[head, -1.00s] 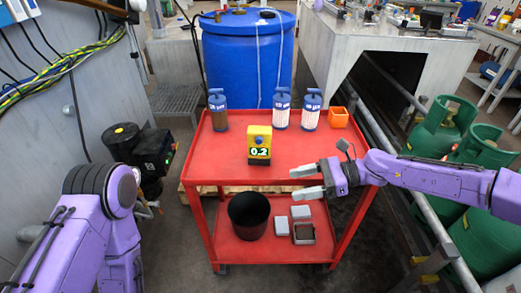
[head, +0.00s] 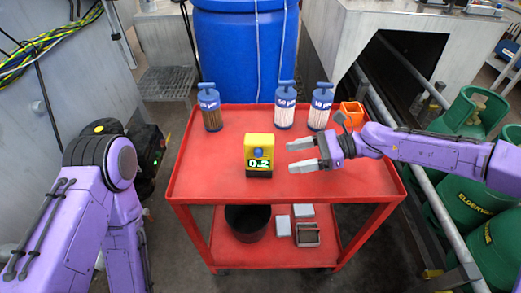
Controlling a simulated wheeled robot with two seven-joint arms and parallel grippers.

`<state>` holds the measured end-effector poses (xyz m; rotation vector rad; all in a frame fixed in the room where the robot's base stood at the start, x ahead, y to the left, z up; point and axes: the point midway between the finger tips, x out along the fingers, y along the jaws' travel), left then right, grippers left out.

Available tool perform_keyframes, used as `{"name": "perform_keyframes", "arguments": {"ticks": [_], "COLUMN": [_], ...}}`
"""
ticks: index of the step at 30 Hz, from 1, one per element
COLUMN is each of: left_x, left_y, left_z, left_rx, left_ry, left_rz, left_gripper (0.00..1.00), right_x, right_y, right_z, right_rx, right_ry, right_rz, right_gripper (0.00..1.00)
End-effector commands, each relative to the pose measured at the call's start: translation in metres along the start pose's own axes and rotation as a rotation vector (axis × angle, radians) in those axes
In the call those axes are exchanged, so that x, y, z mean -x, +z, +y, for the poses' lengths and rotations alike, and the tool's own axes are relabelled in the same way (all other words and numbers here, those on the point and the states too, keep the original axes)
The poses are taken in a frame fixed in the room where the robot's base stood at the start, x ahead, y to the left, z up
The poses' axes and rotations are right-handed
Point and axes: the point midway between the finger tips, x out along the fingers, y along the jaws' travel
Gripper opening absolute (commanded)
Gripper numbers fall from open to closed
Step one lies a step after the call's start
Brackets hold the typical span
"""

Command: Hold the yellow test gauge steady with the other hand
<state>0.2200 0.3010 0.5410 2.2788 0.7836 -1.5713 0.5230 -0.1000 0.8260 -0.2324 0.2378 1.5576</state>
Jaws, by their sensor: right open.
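The yellow test gauge (head: 259,155) stands upright on the top shelf of the red cart, its display reading 0.2. My right gripper (head: 290,156) is open and empty. Its fingers point left at the gauge, just to the right of it and apart from it. My left arm (head: 100,190) comes in at the left; its gripper is not in view.
The red cart (head: 190,180) carries blue-capped cylinders: one at left (head: 210,107), one labelled 50 (head: 285,105) and one labelled 10 (head: 320,107). An orange cup (head: 350,113) stands behind my right wrist. A black bucket (head: 247,224) sits on the lower shelf. The top's front left is clear.

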Motion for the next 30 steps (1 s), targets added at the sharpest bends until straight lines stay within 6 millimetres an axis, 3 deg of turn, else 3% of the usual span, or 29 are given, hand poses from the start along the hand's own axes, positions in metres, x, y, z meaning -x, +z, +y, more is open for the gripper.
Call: {"name": "perform_keyframes", "arguments": {"ticks": [9, 11, 18, 28, 30], "left_x": [-0.052, -0.045, -0.044, -0.044, -0.044], "left_y": [0.022, 0.019, 0.018, 0.018, 0.018], "left_z": [0.004, 0.004, 0.004, 0.004, 0.004], "left_rx": [0.000, 0.000, 0.000, 0.000, 0.000], "left_ry": [0.000, -0.001, 0.000, 0.000, 0.000], "left_rz": [-0.001, -0.001, -0.001, -0.001, -0.001], "left_gripper": [0.43, 0.43, 0.43, 0.43, 0.43], "right_x": [-0.057, -0.064, -0.089, -0.093, -0.093], "right_y": [-0.010, -0.001, -0.001, -0.001, -0.001], "right_z": [0.001, 0.001, 0.000, 0.000, 0.000], "right_rx": [0.004, 0.001, 0.000, 0.001, 0.001], "right_ry": [0.004, 0.004, 0.001, 0.000, 0.000], "right_rz": [0.001, 0.002, 0.000, 0.000, 0.000], "right_gripper": [0.66, 0.66, 0.66, 0.66, 0.44]}}
